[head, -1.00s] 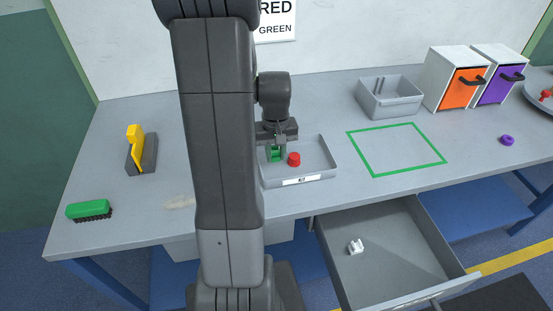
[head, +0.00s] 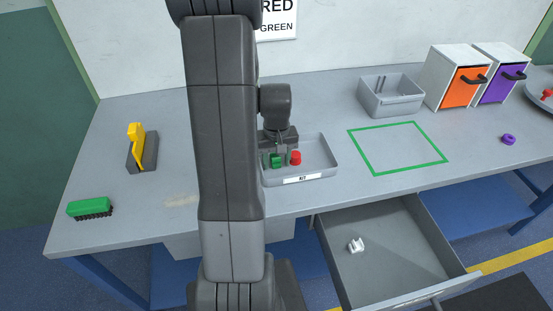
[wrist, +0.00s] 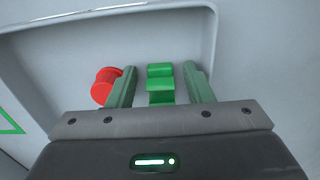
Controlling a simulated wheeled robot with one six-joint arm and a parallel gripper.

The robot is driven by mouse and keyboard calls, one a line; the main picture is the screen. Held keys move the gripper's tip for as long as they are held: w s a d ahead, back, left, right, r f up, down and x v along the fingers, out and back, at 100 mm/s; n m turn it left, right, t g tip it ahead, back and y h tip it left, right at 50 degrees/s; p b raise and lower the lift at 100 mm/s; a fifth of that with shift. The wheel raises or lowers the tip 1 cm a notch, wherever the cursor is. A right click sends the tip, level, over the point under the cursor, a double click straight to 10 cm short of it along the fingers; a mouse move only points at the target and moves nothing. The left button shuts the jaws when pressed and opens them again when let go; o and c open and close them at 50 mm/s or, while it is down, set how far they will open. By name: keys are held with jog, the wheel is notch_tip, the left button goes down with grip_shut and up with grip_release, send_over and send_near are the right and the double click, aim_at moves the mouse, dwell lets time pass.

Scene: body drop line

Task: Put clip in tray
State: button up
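A small green notched piece (head: 277,161), which looks like a clip, is in the grey tray (head: 328,164) with the label on its front. In the wrist view the green piece (wrist: 160,84) sits between the two fingers of my gripper (wrist: 160,88), with a gap on each side. My gripper (head: 278,152) is open and low over the tray's left part. A similar white notched piece (head: 356,245) lies in the open drawer.
A red round piece (head: 295,158) stands in the tray just beside my gripper; it shows left of the fingers in the wrist view (wrist: 105,86). The green-outlined area (head: 397,147) is empty. A grey bin (head: 391,103) stands behind it. The open drawer (head: 400,255) juts out in front.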

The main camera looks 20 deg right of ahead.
notch_tip(320, 180, up, 12)
jog(key=shift+r, duration=0.15)
dwell(0.4)
dwell(1.3)
